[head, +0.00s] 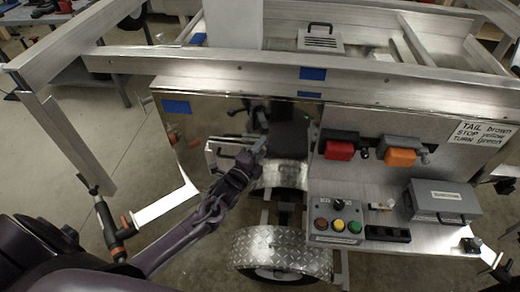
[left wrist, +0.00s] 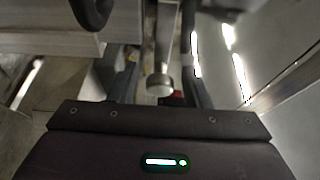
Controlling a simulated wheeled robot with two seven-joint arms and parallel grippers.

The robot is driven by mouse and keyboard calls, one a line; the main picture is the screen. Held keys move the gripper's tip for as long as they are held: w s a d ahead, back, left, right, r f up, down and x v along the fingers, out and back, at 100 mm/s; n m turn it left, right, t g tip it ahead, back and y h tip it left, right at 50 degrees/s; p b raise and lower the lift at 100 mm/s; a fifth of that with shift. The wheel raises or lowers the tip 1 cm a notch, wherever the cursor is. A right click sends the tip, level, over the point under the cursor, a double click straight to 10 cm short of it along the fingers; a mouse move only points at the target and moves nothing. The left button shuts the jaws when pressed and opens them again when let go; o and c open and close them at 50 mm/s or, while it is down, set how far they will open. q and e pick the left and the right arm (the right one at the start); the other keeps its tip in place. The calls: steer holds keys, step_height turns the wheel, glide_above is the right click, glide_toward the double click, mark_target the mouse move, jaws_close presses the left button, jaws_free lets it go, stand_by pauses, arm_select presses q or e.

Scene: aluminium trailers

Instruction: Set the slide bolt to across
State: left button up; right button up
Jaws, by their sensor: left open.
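My left gripper (head: 258,147) is open in front of the shiny trailer panel, beside a silver bracket-like fitting (head: 222,152). This fitting may be the slide bolt, but my gripper and wrist cover part of it and its setting cannot be read. In the left wrist view, a metal rod with a round knob end (left wrist: 160,86) stands between the two dark fingers of the left gripper (left wrist: 158,76). The fingers are apart, and I cannot tell whether either touches the knob. My right gripper is not in view.
An aluminium rail (head: 300,72) runs across above the panel. A wheel under a tread-plate fender (head: 282,248) stands below.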

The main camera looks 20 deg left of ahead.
arm_select(q)
steer(key=s+a+b, duration=0.1)
steer(key=s, duration=0.6)
steer(key=shift+s, duration=0.4)
steer(key=shift+f, duration=0.1)
steer(key=s+a+f+n+g+y, duration=0.1)
steer(key=s+f+n+g, duration=0.3)
steer(key=f, duration=0.6)
steer(key=s+a+f+n+g, duration=0.1)
steer(key=s+f+n+g, duration=0.1)
steer(key=s+f, duration=0.65)
steer(key=s+a+f+n+g+y, duration=0.1)
steer(key=s+f+n+g, duration=0.25)
steer(key=f, duration=0.95)
steer(key=s+d+f+n+g, duration=0.1)
steer(key=s+f, duration=0.3)
steer(key=s, duration=0.4)
steer(key=s+d+f+n+g, duration=0.2)
steer(key=s+f+n+g, duration=0.2)
steer(key=s, duration=0.4)
steer(key=s+d+f+n+g, duration=0.1)
steer(key=s+f+n+g, duration=0.1)
steer(key=s+f, duration=0.3)
steer(key=s, duration=0.4)
steer(key=shift+d+f, duration=0.15)
steer(key=shift+d, duration=0.25)
steer(key=shift+g, duration=0.25)
